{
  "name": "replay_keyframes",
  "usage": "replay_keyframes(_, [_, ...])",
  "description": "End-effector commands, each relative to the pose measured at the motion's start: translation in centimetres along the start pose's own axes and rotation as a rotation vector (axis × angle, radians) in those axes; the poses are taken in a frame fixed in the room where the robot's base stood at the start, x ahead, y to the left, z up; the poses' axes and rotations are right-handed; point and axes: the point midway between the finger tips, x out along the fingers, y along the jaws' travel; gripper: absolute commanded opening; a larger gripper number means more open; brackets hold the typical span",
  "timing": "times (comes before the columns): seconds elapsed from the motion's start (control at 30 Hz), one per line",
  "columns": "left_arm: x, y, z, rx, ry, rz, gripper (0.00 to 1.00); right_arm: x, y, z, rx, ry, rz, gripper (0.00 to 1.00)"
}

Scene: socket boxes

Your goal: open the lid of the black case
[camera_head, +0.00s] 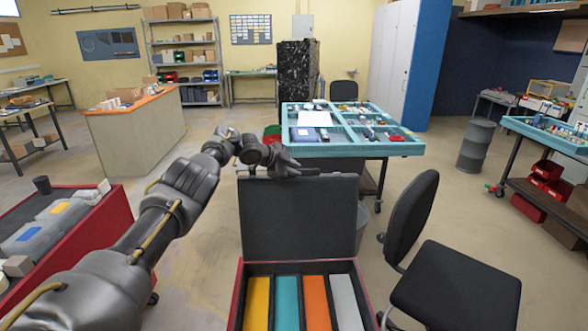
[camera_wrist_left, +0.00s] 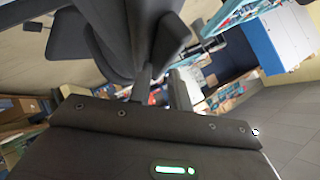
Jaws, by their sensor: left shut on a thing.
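The black case (camera_head: 239,292) is at the bottom middle of the head view, with a thin red outer edge. Its black lid (camera_head: 298,222) stands up, roughly upright, at the far side of the case. Inside lie a yellow block (camera_head: 257,302), a teal block (camera_head: 287,302), an orange block (camera_head: 318,302) and a grey block (camera_head: 345,302) side by side. My right gripper is not in view.
A black office chair (camera_head: 455,285) stands close to the right of the case. A red cabinet (camera_head: 100,235) with grey boxes on it is to the left. A teal table (camera_head: 350,150) with sorted parts stands behind the lid. Open floor lies between them.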

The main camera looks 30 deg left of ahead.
Motion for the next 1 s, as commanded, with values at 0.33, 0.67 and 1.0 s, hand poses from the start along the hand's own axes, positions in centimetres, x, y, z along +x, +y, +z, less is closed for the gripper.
replay_keyframes(0.33, [0.3,0.7,0.3,-0.002,-0.006,0.015,0.35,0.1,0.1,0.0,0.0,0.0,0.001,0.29])
replay_keyframes(0.67, [-0.7,0.6,0.6,-0.002,-0.005,0.014,0.35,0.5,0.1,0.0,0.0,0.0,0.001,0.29])
replay_keyframes(1.0, [-5.8,0.4,0.5,0.004,-0.007,-0.002,0.35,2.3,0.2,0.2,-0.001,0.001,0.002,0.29])
